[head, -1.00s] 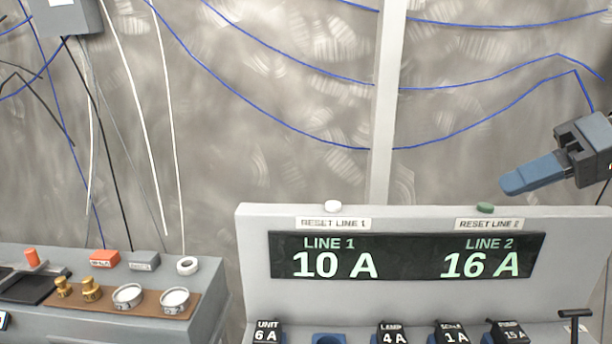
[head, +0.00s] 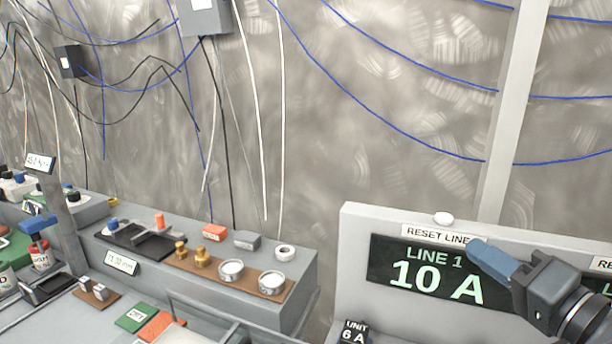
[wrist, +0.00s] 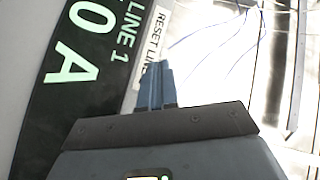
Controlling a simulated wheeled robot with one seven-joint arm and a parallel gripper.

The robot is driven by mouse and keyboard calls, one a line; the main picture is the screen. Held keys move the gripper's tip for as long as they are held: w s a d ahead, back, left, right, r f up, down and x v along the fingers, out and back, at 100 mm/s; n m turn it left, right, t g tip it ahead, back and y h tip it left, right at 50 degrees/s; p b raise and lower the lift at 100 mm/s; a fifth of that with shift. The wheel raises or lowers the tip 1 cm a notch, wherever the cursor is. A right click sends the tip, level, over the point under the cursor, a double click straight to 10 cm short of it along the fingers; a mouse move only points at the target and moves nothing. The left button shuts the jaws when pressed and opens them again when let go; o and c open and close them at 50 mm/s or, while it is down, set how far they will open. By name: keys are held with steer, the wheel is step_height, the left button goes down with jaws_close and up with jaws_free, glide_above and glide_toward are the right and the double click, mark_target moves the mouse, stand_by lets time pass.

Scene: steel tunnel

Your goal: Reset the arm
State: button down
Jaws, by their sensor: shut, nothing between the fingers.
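My gripper (head: 478,250) is at the right of the head view, in front of the panel (head: 352,262) that carries the dark display. Its blue fingers are shut and hold nothing. The white button (head: 443,218) on the panel's top edge is just up and left of the fingertips. The display (head: 405,275) reads "LINE 1, 10 A". In the wrist view the shut fingers (wrist: 157,75) show beside the label (wrist: 150,45) and the display (wrist: 75,50). I cannot tell whether they touch the panel.
A grey bench (head: 305,300) at the left holds white-topped round tins (head: 231,269), brass weights (head: 181,251) and a red block (head: 214,231). Cables hang along the metal wall (head: 340,150). A pale post (head: 515,110) rises behind the panel.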

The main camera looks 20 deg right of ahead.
steer(key=s+a+f+g+h, duration=0.3)
steer(key=s+a+f+h, duration=0.1)
steer(key=s+a+f, duration=0.9)
steer(key=s+f+n+y, duration=0.1)
steer(key=s+n, duration=0.9)
steer(key=s, duration=0.9)
steer(key=shift+f+y, duration=0.35)
steer(key=shift+y, duration=0.05)
steer(key=shift+s+a, duration=0.1)
